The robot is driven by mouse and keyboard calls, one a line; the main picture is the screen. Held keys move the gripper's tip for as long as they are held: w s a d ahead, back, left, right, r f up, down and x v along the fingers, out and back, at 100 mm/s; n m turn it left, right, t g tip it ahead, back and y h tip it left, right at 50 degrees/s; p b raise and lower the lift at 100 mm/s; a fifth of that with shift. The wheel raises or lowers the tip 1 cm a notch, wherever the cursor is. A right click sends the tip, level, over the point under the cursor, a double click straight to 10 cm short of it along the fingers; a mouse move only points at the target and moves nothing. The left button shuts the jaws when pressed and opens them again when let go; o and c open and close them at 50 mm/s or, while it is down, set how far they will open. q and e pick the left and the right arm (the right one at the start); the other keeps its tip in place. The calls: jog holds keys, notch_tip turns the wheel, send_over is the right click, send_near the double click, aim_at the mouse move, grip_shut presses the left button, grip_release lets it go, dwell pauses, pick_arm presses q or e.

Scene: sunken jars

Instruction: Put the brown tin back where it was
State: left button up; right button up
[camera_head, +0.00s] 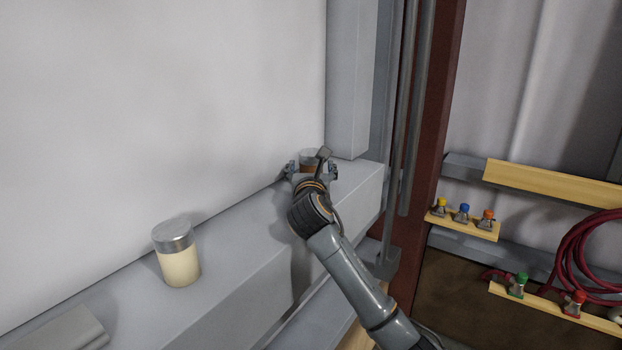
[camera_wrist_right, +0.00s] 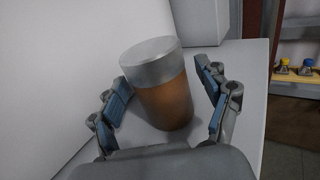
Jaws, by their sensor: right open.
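The brown tin (camera_wrist_right: 160,95) has a brown body and a grey metal lid. In the right wrist view it stands on the grey ledge (camera_wrist_right: 245,95), between the spread fingers of my right gripper (camera_wrist_right: 165,105). Gaps show on both sides, so the fingers look apart from it. In the head view the brown tin (camera_head: 308,158) shows only in part behind my right gripper (camera_head: 312,172), near the far end of the ledge (camera_head: 235,255). My left gripper is not in view.
A cream jar with a metal lid (camera_head: 177,253) stands on the ledge to the left. A white wall (camera_head: 160,100) rises behind the ledge, and a grey post (camera_head: 349,80) stands close by the tin. Small colored-capped bottles (camera_head: 464,214) and a dark red hose (camera_head: 590,255) are farther right.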

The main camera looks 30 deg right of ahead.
jog(key=b+v, duration=0.2)
jog(key=v, duration=0.9)
jog(key=shift+s+a+b, duration=0.2)
jog(key=shift+s+b, duration=0.05)
jog(key=shift+b, duration=0.1)
jog(key=shift+f, duration=0.15)
